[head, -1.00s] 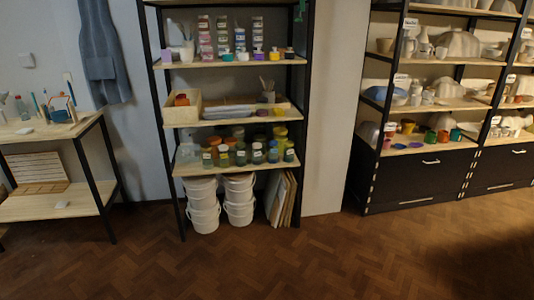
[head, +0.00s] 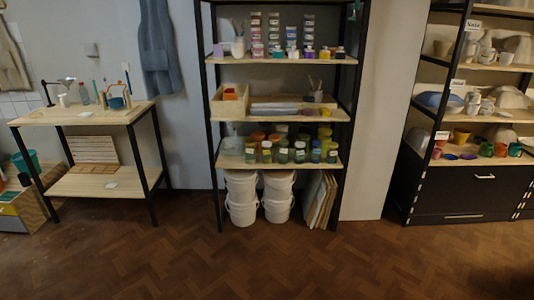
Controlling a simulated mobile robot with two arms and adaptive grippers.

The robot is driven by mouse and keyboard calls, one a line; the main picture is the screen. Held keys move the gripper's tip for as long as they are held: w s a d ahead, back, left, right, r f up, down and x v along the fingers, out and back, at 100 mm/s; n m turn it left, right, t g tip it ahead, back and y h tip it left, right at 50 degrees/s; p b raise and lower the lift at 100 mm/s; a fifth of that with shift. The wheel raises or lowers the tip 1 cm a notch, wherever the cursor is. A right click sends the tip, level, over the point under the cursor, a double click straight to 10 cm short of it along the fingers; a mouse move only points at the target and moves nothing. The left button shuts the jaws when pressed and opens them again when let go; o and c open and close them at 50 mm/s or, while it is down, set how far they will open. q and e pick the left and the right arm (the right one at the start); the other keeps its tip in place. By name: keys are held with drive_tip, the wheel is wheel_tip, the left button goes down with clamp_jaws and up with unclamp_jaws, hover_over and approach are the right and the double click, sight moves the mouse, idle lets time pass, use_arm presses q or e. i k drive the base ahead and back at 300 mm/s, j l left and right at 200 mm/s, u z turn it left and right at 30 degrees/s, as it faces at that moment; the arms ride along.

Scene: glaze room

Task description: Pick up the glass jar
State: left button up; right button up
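Several small glass jars with coloured contents and pale labels stand in a row on the lower shelf of the middle rack, among them one jar (head: 283,152) near the centre of the row. I cannot tell which of them the task means. A clear bottle-like vessel (head: 84,94) stands on the left work table; whether it is a jar is too small to tell. Neither of my grippers shows in the head view.
The middle rack (head: 279,169) has white buckets (head: 241,197) and leaning boards (head: 319,200) beneath it. A work table (head: 45,116) stands left, a pottery shelf with a dark cabinet (head: 452,195) right. The wooden floor (head: 280,265) in front is clear.

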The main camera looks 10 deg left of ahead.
sight(266, 152)
drive_tip(key=i+j+z, duration=0.15)
drive_tip(key=i, duration=0.3)
drive_tip(key=i+j+z, duration=0.1)
drive_tip(key=i, duration=0.35)
